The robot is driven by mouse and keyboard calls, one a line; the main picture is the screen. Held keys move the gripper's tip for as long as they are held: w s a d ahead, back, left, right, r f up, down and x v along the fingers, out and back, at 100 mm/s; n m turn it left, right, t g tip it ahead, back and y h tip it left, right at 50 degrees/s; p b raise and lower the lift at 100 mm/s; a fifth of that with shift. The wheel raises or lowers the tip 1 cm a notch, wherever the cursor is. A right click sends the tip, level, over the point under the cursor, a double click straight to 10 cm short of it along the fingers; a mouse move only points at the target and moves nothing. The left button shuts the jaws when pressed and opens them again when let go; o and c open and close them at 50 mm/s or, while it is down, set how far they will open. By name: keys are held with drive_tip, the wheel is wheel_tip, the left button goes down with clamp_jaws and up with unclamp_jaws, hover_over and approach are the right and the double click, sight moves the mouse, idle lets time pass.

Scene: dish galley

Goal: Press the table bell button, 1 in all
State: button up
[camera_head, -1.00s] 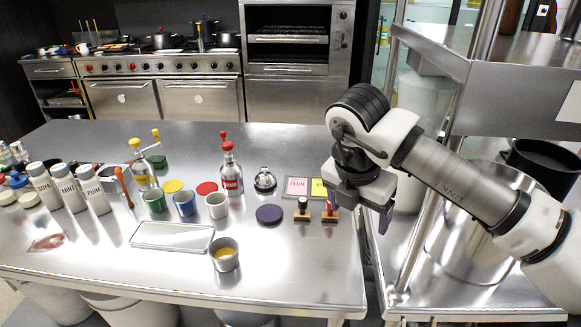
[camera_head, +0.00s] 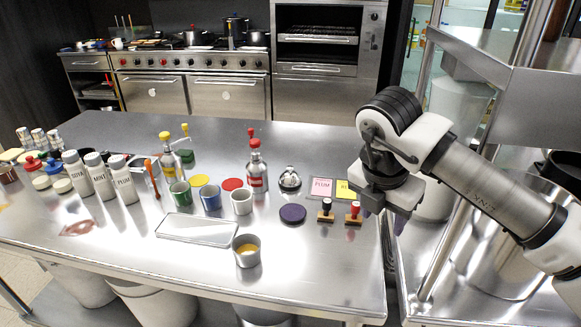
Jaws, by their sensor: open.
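The table bell (camera_head: 289,179) is a small silver dome on a dark base. It stands on the steel table (camera_head: 315,262), behind the dark purple disc and right of the red-capped bottle. My gripper (camera_head: 388,222) is to the right of the bell, near the table's right edge, pointing down. Its jaws are open and empty, with the fingertips partly hidden by the wrist. It is clear of the bell.
Two stamps (camera_head: 325,210) and the pink and yellow cards (camera_head: 322,188) lie between the bell and my gripper. The purple disc (camera_head: 292,213) is in front of the bell. Cups (camera_head: 242,202) and a red-capped bottle (camera_head: 257,172) stand left. The table's front right is clear.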

clamp_jaws()
idle(1.3)
